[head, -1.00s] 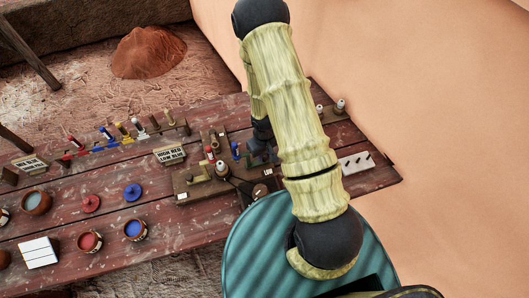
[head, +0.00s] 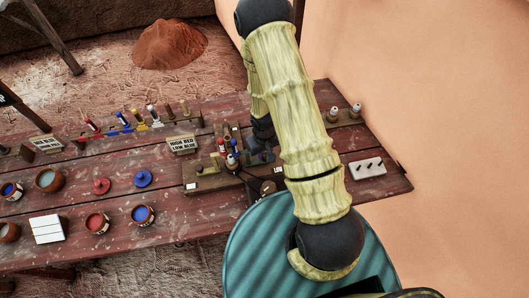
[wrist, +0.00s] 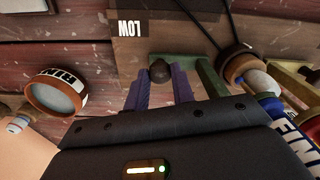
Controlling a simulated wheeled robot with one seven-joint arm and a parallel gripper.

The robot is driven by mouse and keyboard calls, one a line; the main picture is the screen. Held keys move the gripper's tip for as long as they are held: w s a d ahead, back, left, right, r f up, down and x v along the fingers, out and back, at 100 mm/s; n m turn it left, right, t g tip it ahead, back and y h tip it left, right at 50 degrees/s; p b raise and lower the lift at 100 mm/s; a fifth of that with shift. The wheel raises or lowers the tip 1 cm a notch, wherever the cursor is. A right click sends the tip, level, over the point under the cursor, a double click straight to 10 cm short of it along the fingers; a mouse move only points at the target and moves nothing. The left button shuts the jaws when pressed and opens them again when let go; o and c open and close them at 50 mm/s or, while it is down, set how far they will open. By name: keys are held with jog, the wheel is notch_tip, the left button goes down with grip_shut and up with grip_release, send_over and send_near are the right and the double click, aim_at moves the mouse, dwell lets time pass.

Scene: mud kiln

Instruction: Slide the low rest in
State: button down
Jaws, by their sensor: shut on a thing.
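In the wrist view my gripper (wrist: 160,88) has its two purple-blue fingers on either side of a dark round knob (wrist: 159,70), which I take to be the low rest's knob. The knob stands just beyond the fingers, near the LOW label (wrist: 144,23) on a wooden board (wrist: 190,48). The rest's body is mostly hidden, so I cannot tell how far in it sits. A green bar (wrist: 212,78) stands close to the right finger. In the head view the board (head: 205,183) lies on the table, with my gripper largely hidden by my arm.
A HIGH RED LOW BLUE sign (head: 182,144) stands behind the board. A blue-and-white labelled cylinder (wrist: 285,125) and a cord (wrist: 200,28) are close to the gripper's right. A pegged white block (head: 367,168) lies right of my arm. Paint pots (head: 97,222) stand at left.

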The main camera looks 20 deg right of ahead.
jog(key=shift+a, duration=0.25)
jog(key=c, duration=1.2)
grip_release()
jog(key=shift+a, duration=0.1)
jog(key=shift+r, duration=0.1)
notch_tip(320, 180, up, 17)
jog(key=shift+r+b, duration=0.1)
jog(key=shift+b, duration=0.55)
jog(key=s+r+t, duration=0.1)
jog(key=s+r, duration=0.1)
jog(key=r, duration=0.1)
jog(key=s+d+r+m, duration=0.1)
jog(key=s+r, duration=0.2)
jog(key=s+r+m+t, duration=0.1)
jog(key=s+r, duration=0.1)
jog(key=r, duration=0.1)
jog(key=shift+s+d+t, duration=0.25)
jog(key=shift+s+t, duration=0.05)
jog(key=shift+s, duration=0.05)
